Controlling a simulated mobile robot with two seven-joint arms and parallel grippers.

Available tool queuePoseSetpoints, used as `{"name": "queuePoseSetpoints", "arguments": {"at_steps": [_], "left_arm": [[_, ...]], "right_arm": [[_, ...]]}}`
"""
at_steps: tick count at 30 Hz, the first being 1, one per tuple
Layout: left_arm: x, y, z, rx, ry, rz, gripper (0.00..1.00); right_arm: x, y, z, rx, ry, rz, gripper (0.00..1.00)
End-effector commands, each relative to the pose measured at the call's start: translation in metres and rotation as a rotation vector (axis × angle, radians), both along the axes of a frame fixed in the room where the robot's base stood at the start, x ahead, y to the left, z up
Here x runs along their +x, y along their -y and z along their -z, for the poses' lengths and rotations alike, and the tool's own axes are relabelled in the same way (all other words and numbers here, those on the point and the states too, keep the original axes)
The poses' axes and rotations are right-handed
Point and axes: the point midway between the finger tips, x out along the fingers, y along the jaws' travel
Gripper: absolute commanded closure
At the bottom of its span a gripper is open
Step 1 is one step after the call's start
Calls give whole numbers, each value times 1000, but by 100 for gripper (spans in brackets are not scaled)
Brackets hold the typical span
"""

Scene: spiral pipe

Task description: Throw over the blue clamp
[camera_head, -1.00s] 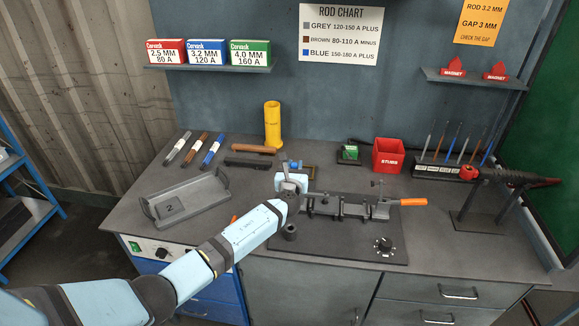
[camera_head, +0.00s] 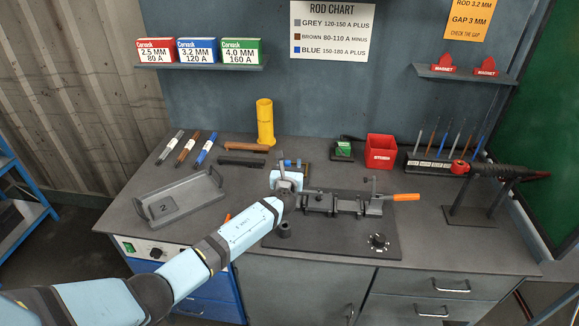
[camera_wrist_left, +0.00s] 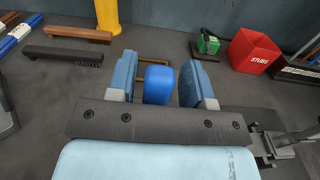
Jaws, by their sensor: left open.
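The blue clamp shows in the left wrist view as a rounded blue block (camera_wrist_left: 159,86) between the two fingers of my left gripper (camera_wrist_left: 160,76). Dark gaps show on both sides of it, so the fingers stand apart from it. A thin brown frame (camera_wrist_left: 153,61) shows just beyond; I cannot tell whether it belongs to the clamp. In the head view my left gripper (camera_head: 290,168) is open at the back left end of the black fixture (camera_head: 335,203), and it hides most of the clamp. My right gripper is in no view.
A grey tray (camera_head: 140,206) lies to the left. A yellow cylinder (camera_head: 265,122), a brown-handled brush (camera_head: 247,147) and a red stubs box (camera_head: 381,150) stand behind. An orange-handled lever (camera_head: 406,197) sits right of the gripper.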

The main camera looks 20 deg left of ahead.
Motion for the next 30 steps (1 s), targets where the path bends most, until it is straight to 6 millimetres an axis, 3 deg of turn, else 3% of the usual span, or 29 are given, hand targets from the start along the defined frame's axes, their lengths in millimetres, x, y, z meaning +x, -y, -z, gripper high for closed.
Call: {"name": "queuePoseSetpoints", "arguments": {"at_steps": [7, 15, 21, 30], "left_arm": [[-22, 5, 1, -2, -1, 0, 53], [-83, 20, 2, -2, -2, 2, 53], [-117, 29, 1, 0, 0, 2, 53], [-134, 33, 0, 2, 0, 1, 53]], "right_arm": [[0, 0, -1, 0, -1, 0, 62], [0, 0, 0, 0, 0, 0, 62], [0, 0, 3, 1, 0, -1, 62], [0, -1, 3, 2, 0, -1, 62]]}}
